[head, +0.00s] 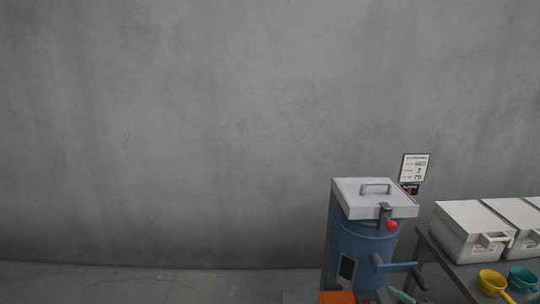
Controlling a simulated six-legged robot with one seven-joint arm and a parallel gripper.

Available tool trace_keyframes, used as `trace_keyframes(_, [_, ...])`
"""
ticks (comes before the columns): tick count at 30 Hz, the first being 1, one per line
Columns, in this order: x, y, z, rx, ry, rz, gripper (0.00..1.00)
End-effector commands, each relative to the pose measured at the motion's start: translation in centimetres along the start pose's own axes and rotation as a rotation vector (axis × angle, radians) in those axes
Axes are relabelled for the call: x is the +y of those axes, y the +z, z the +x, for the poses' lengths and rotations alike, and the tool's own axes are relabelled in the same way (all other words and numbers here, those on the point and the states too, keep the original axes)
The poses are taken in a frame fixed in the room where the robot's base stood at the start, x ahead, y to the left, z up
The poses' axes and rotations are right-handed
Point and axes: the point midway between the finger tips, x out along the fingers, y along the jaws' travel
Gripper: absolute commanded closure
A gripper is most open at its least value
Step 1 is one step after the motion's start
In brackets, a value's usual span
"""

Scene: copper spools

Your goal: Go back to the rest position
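My gripper is not in view in the head view, and no part of my arm can be made out with certainty. No copper spools show. A blue cylindrical machine (357,246) with a flat grey lid (350,196) stands at the lower right. The lid lies level on top, with a handle and a latch with a red knob (392,226). A blue crank arm (401,267) sticks out from its right side.
A dark table (440,266) at the right edge bears white lidded boxes (463,233), a yellow scoop (491,281) and a teal scoop (521,278). An orange object (337,297) is cut off at the bottom. A grey wall stands behind; the floor at left is clear.

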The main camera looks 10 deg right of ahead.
Motion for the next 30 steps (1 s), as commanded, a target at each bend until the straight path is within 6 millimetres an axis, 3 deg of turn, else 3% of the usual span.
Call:
trace_keyframes(1, [0.0, -2.8, 1.4, 0.08, -0.076, -0.169, 0.53])
trace_keyframes(3, [-0.6, -6.2, 2.7, 0.196, -0.168, -0.414, 0.53])
trace_keyframes(9, [-2.6, -15.0, 3.8, 0.58, -0.327, -1.124, 0.53])
trace_keyframes(15, [-4.0, -21.4, 2.5, 1.022, -0.329, -1.828, 0.53])
trace_keyframes(22, [-3.9, -26.0, -0.1, 1.578, -0.123, -2.596, 0.53])
trace_keyframes(23, [-3.7, -26.5, -0.5, -1.636, 0.076, 2.66, 0.53])
trace_keyframes(30, [-0.9, -29.5, -3.0, -1.232, -0.248, 1.81, 0.53])
